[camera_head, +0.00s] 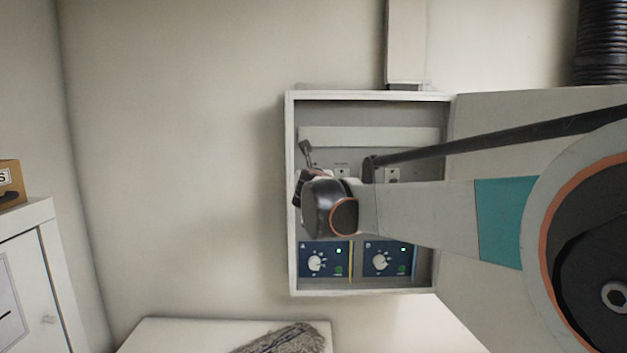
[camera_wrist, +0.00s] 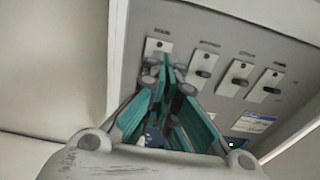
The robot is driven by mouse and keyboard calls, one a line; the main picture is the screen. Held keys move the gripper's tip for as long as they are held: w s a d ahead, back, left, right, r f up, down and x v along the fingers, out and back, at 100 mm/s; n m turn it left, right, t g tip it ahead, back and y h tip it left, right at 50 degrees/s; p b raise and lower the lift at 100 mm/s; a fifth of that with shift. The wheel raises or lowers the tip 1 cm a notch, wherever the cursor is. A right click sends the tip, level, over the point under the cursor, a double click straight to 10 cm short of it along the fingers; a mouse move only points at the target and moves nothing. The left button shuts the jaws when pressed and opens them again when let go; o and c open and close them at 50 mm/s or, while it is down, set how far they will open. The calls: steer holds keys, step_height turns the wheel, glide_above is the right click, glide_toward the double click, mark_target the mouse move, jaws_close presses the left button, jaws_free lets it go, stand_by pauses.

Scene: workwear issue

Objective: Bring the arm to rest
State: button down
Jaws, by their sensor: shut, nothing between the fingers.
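My gripper (camera_wrist: 165,75) is shut and empty in the wrist view. Its teal fingers point at the upper left of a grey switch panel (camera_wrist: 205,28), close in front of the leftmost white switch plate (camera_wrist: 158,46). I cannot tell whether the fingertips touch it. In the head view my arm reaches in from the right across an open, white-framed wall box (camera_head: 290,200). My wrist covers the middle of that box, and my gripper is mostly hidden there.
Two blue dial modules, A (camera_head: 325,260) and B (camera_head: 388,259), show green lights low in the box. A white cabinet (camera_head: 35,240) with a brown box (camera_head: 11,185) stands at left. Below lies a shaggy grey item (camera_head: 285,340) on a white top. Bare wall lies left of the box.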

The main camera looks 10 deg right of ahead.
steer(key=s+d+f+m+g+h+b, duration=0.1)
steer(key=s+d+f+m+g+b, duration=0.25)
steer(key=s+f+m+b, duration=0.8)
steer(key=s+d+f+m+g+b, duration=0.2)
steer(key=s+d+f+m+b, duration=0.2)
steer(key=s+f+m+b, duration=1.05)
steer(key=s+a+f+m+g+y+b, duration=0.1)
steer(key=s+f+b, duration=0.3)
steer(key=f, duration=0.9)
steer(key=s+a+f+m+g+y+b, duration=0.1)
steer(key=s+f+m+b, duration=0.3)
steer(key=s+f, duration=0.5)
steer(key=s+a+f+m+g+y+b, duration=0.2)
steer(key=s+f, duration=0.5)
steer(key=f, duration=1)
steer(key=shift+a+m+b, duration=0.4)
steer(key=shift+a+b, duration=0.4)
steer(key=shift+b, duration=0.15)
